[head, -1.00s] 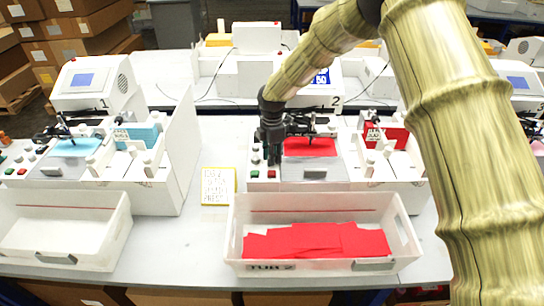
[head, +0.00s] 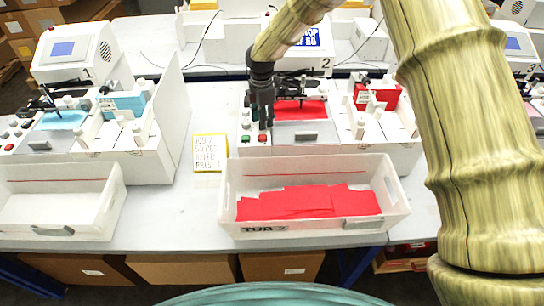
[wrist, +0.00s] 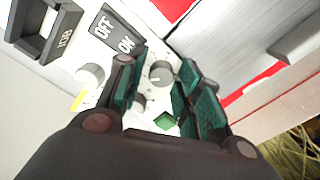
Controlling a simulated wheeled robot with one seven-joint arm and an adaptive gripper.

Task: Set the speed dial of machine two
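Machine two (head: 388,150) is white, with a red sheet (head: 300,109) on its bed and a control panel at its left front. My gripper (head: 265,122) points down over this panel. In the wrist view, the gripper (wrist: 165,90) is open, its teal-padded fingers apart on either side of a grey dial (wrist: 162,74) with a pointer mark. It is not visibly clamped on the dial. A second knob (wrist: 90,77) lies to the left, and another grey knob (wrist: 139,102) is partly hidden by the left finger. No speed label is readable.
An OFF/ON switch (wrist: 115,35) and a green button (wrist: 166,121) are close to the fingers. A tub with red sheets (head: 228,205) stands in front of the machine. A yellow-edged sign (head: 210,152) lies to the left, with machine one (head: 158,150) beyond it.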

